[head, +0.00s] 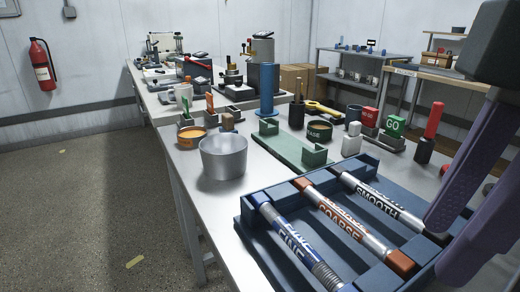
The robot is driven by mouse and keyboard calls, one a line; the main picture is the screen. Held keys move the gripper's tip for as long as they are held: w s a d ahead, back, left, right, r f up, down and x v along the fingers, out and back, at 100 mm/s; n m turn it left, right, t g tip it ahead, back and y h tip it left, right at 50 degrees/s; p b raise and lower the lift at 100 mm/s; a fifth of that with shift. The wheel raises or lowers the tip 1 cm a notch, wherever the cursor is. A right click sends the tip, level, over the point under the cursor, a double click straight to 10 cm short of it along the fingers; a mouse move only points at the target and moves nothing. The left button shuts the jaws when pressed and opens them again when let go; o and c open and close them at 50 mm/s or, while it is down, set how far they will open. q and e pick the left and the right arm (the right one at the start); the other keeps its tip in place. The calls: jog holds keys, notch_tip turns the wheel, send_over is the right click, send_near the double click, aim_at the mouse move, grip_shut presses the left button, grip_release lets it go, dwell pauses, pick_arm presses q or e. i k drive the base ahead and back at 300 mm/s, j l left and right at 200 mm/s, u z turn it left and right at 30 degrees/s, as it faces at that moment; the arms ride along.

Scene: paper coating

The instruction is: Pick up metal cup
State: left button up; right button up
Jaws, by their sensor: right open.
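The metal cup (223,160) is a silver, open-topped vessel with a wide rim. It stands upright near the left edge of the table (190,170), left of the blue rack (258,250). My right gripper (447,250) comes in from the upper right with long purple fingers. It is open and hangs over the right part of the rack, well to the right of the cup and apart from it. Its fingers hide part of the rack's right side. My left gripper is not in view.
The rack holds rods marked FINE, COARSE (340,218) and SMOOTH (383,204). An orange tin (191,138) and small blocks stand behind the cup. A green holder (290,150) and a blue cylinder (267,92) stand to its right. Open floor lies left of the table.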

aim_at(223, 155)
jog(key=u, duration=0.35)
jog(key=i+j, duration=0.3)
jog(key=i, duration=0.2)
jog(key=i+j, duration=0.3)
jog(key=i, duration=0.15)
jog(key=i+j, duration=0.25)
jog(key=i, duration=0.25)
jog(key=k+j+u, duration=0.05)
